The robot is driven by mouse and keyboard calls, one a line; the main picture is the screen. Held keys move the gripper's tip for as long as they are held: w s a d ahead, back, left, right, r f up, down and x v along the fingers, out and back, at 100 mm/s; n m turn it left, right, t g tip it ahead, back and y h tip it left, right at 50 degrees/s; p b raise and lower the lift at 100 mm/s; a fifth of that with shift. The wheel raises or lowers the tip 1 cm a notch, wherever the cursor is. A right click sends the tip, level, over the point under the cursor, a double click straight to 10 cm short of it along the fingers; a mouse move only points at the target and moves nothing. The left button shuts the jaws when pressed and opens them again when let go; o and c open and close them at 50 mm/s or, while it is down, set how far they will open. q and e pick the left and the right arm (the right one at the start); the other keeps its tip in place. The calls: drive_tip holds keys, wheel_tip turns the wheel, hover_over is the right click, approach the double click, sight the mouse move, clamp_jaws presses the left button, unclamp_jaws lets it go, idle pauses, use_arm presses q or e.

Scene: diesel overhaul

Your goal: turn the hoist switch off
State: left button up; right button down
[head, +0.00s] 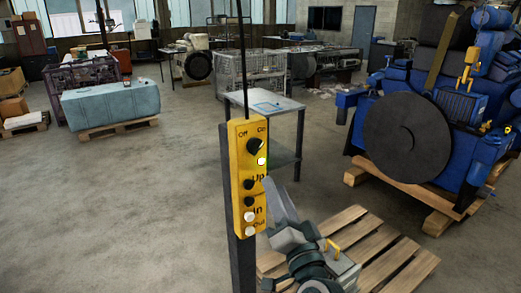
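The hoist switch is a black rotary knob (254,146) near the top of a yellow control box (238,178). "Off" is printed at its upper left and "On" at its upper right. The knob's pale mark seems to point toward "On". A small lamp (261,161) below it glows whitish green.
The box is fixed to a dark post (240,262), with a cable rising above. "Up" and "In" buttons sit lower on it. Behind are a small metal table (288,103), an empty wooden pallet (390,262) and a large blue engine (470,130).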

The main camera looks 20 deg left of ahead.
sight(258, 149)
use_arm(q)
drive_tip(key=p+x, duration=0.3)
drive_tip(key=x, duration=0.8)
drive_tip(key=shift+w+a+p, duration=0.1)
drive_tip(key=shift+w+p, duration=0.15)
drive_tip(key=shift+p, duration=0.1)
drive_tip(key=shift+w+a+r, duration=0.15)
drive_tip(key=shift+w+a, duration=0.3)
drive_tip(key=shift+w, duration=0.1)
clamp_jaws()
